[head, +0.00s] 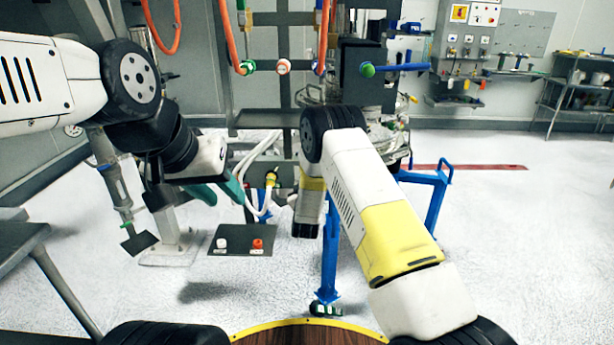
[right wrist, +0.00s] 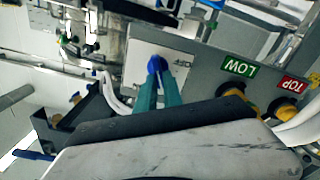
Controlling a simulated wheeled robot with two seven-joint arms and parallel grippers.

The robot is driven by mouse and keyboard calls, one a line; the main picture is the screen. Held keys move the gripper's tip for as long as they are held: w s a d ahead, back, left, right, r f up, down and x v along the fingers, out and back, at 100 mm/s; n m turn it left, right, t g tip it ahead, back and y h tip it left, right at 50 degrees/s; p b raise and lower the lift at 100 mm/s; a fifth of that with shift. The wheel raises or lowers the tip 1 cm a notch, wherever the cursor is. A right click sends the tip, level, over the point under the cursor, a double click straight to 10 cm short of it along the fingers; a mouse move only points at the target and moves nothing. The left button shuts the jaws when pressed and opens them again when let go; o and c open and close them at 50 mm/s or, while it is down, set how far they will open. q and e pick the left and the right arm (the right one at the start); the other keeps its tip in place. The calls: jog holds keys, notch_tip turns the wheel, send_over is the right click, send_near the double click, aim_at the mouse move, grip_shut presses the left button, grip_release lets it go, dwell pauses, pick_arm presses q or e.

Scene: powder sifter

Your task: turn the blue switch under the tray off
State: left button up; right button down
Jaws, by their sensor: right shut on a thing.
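The blue switch (right wrist: 157,64) shows in the right wrist view, on a pale panel (right wrist: 185,68) with a partly readable OFF label beside it. My right gripper (right wrist: 158,77) has its two teal fingers on either side of the switch and is shut on it. The head view does not show the right gripper's fingers; my own right arm covers that area. The dark tray (head: 265,118) is in the middle of the head view, above that area. My left gripper (head: 217,192) is left of centre, its teal fingers apart with nothing seen between them.
White hoses (head: 252,165) hang below the tray. A dark plate (head: 240,243) with a white and an orange button stands in front. A blue frame (head: 432,200) stands to the right.

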jog(key=n, duration=0.4)
jog(key=f+n, duration=0.1)
jog(key=n, duration=0.7)
jog(key=shift+a+f, duration=0.25)
jog(key=shift+a, duration=0.1)
jog(key=shift+n, duration=0.3)
jog(key=c, duration=1.5)
grip_release()
